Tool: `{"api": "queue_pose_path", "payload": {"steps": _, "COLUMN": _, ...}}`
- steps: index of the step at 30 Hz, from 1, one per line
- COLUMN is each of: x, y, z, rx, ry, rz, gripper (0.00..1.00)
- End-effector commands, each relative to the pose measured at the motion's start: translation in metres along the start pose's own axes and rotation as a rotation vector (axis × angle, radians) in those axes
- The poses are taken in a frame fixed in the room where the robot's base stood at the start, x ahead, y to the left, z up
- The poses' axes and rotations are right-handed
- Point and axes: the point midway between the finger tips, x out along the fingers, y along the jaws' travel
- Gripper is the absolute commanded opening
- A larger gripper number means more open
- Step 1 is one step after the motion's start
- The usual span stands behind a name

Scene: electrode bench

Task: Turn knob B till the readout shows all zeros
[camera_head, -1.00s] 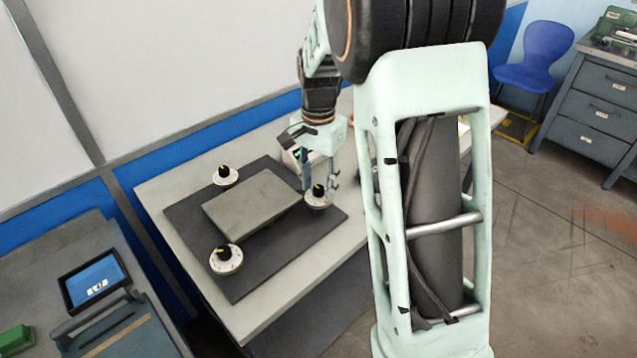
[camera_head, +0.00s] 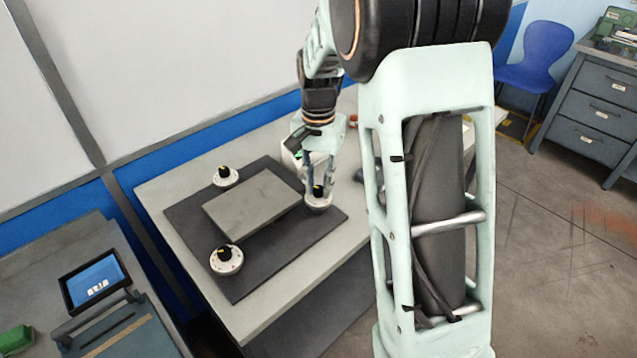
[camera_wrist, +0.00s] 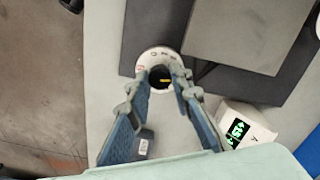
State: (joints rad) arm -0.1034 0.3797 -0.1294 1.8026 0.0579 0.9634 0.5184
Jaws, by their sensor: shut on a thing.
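A black knob with a yellow mark on a round white dial base (camera_head: 319,202) stands at the right corner of the dark mat; it also shows in the wrist view (camera_wrist: 147,62). My gripper (camera_head: 319,186) points down over it, its two fingers shut on the black knob from both sides. Two similar knobs stand apart, one at the back left (camera_head: 224,176) and one at the front (camera_head: 226,260). I cannot read which is B. A small white box with a green-on-black display (camera_wrist: 238,128) is behind my gripper; its figures are not legible.
A grey flat block (camera_head: 252,204) lies on the dark mat (camera_head: 262,272) between the knobs. The pale bench (camera_head: 245,318) has free room at its front. A tablet with a blue screen (camera_head: 95,284) stands on another bench at left.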

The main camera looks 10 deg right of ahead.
Motion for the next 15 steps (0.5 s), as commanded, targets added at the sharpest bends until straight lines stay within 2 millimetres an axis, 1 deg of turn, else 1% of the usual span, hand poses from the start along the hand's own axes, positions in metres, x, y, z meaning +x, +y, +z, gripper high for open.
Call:
{"api": "queue_pose_path", "payload": {"steps": 6, "x": -0.0008, "y": 0.0, "z": -0.0002, "rx": -0.145, "ry": 0.0, "rz": -0.001, "gripper": 0.0}}
{"api": "queue_pose_path", "payload": {"steps": 15, "x": -0.0007, "y": 0.0002, "z": -0.0005, "rx": -0.276, "ry": 0.001, "rz": 0.0, "gripper": 0.0}}
